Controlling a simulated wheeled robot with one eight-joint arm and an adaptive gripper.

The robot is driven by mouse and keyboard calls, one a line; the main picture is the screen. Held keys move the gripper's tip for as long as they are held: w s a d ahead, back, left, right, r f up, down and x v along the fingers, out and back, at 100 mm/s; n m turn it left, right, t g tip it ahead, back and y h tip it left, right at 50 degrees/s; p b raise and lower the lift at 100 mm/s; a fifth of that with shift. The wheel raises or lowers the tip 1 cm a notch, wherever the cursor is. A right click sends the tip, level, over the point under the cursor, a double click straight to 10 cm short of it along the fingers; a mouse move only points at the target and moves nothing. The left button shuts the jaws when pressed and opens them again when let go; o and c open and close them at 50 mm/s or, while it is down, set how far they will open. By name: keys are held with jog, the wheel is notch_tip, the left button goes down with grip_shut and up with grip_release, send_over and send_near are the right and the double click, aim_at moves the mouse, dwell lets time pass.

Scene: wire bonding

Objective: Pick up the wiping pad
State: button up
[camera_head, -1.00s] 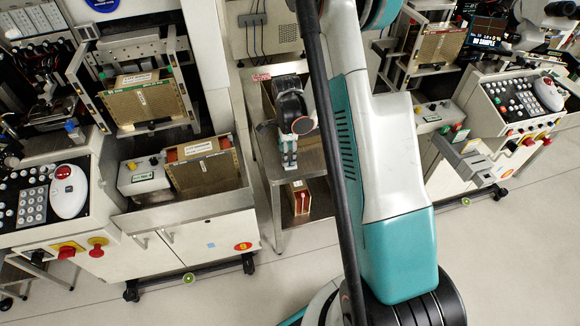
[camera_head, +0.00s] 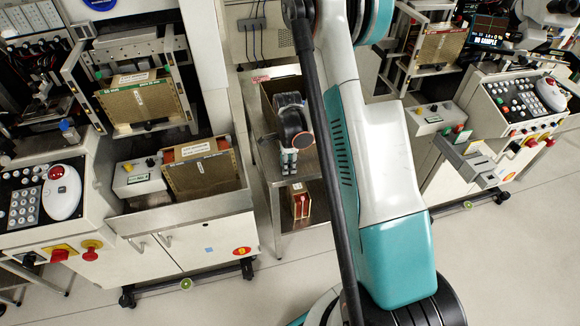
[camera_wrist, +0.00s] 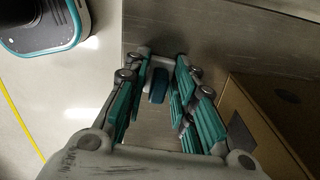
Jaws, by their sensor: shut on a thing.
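My gripper (camera_head: 289,168) shows in the head view over the steel cart between the two machines, partly beside my own arm. In the wrist view its two teal-padded fingers (camera_wrist: 163,68) are closed on a small pale block with a blue part, which I take to be the wiping pad (camera_wrist: 158,86). The pad sits between the fingertips, and the fingers hide its sides. In the head view the pad is too small and hidden to make out. I cannot tell how far it is above the cart top.
The steel cart (camera_head: 312,168) has a brown box on its top, close to the right of the fingers in the wrist view (camera_wrist: 248,130). A red-and-tan box (camera_head: 301,203) is on its lower shelf. Machines flank it left (camera_head: 190,237) and right (camera_head: 440,190). Floor in front is clear.

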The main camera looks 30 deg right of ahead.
notch_tip(320, 180, up, 20)
jog(key=p, duration=0.6)
jog(key=shift+p, duration=0.4)
jog(key=o, duration=0.3)
jog(key=c, duration=0.4)
jog(key=shift+a, duration=0.1)
